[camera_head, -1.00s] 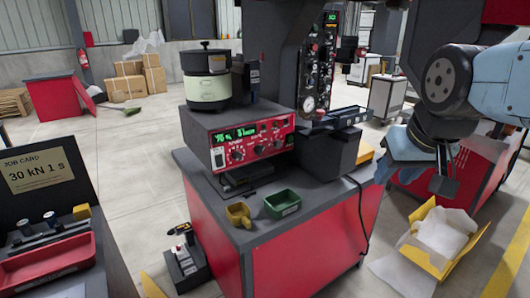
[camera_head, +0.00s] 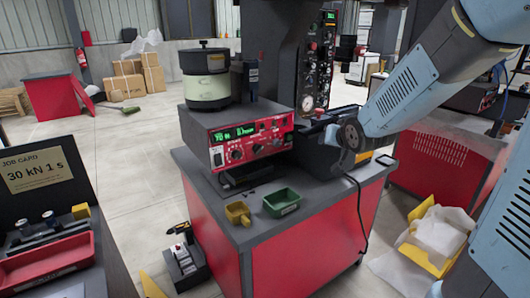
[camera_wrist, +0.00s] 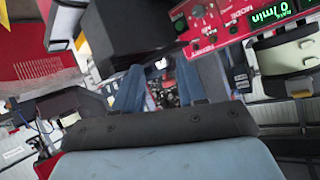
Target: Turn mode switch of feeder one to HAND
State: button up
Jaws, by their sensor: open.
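Feeder one is a dark box with a red control panel (camera_head: 252,142), a green display and a lidded bowl (camera_head: 206,75) on top. Its knobs are small in the head view, and I cannot tell the mode switch's position. In the wrist view the panel (camera_wrist: 215,35) is tilted at the upper right, with the word MODE readable near a round knob. My gripper (camera_wrist: 160,88) is open and empty, its two blue fingers apart, to the left of the panel in that view. In the head view my wrist is beside the panel's right end, and the fingers are largely hidden.
A green tray (camera_head: 282,202) and a yellow scoop (camera_head: 238,213) lie on the bench (camera_head: 265,232) before the feeder. A dark column and instrument panel (camera_head: 318,65) rise behind it. A black cable hangs over the bench's front edge. A yellow box (camera_head: 432,240) stands on the floor at right.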

jog(key=w+a+f+t+y, duration=0.2)
jog(key=w+a+f+y, duration=0.1)
jog(key=w+a+f, duration=0.3)
jog(key=t+y, duration=0.1)
jog(key=y, duration=0.4)
send_near(262, 149)
jog(key=shift+m, duration=0.4)
jog(key=x, duration=0.8)
jog(key=shift+w+a+f, duration=0.1)
jog(key=shift+w+a, duration=0.05)
jog(key=shift+w, duration=0.05)
grip_shut()
